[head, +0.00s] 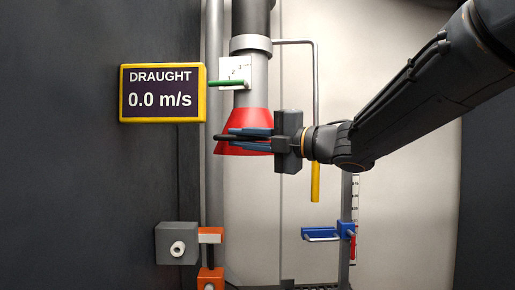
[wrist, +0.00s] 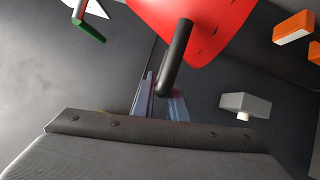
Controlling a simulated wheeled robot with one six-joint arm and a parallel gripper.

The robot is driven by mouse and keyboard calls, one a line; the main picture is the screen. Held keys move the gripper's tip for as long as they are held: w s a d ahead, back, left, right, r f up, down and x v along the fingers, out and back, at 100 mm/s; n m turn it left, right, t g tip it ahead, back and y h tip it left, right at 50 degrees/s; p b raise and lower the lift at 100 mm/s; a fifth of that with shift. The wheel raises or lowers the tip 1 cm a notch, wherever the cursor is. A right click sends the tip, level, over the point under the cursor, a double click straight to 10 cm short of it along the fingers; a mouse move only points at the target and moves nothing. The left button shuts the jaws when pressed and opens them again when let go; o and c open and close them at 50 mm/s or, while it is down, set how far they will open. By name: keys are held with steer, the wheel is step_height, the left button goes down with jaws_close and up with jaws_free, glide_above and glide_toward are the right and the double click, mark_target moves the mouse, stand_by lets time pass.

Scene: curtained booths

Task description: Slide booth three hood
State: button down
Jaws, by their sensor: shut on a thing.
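The red hood (head: 250,118) hangs at the lower end of a grey pipe in the head view; it also fills the top of the wrist view (wrist: 200,22). A black handle (wrist: 175,58) sticks out from the hood. My gripper (head: 240,134) reaches in from the right, in front of the hood. Its blue-grey fingers (wrist: 160,105) are closed on the handle, one on each side. The display (head: 162,92) reads DRAUGHT 0.0 m/s.
A yellow-ended hanging rod (head: 315,180) is right of the hood. Below are a grey box with a white knob (head: 177,245), orange brackets (head: 210,236) and a blue clamp (head: 325,232) on a post. Dark curtain covers the left side.

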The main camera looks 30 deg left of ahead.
stand_by(0.3)
steer(key=c, duration=1.8)
jaws_free()
steer(key=shift+o, duration=0.2)
steer(key=shift+w+d+f+b, duration=0.15)
steer(key=shift+d+b, duration=0.65)
steer(key=shift+d, duration=1.15)
steer(key=shift+w+d+f+b, duration=0.15)
steer(key=shift+d+b, duration=0.6)
steer(key=shift+d, duration=1.2)
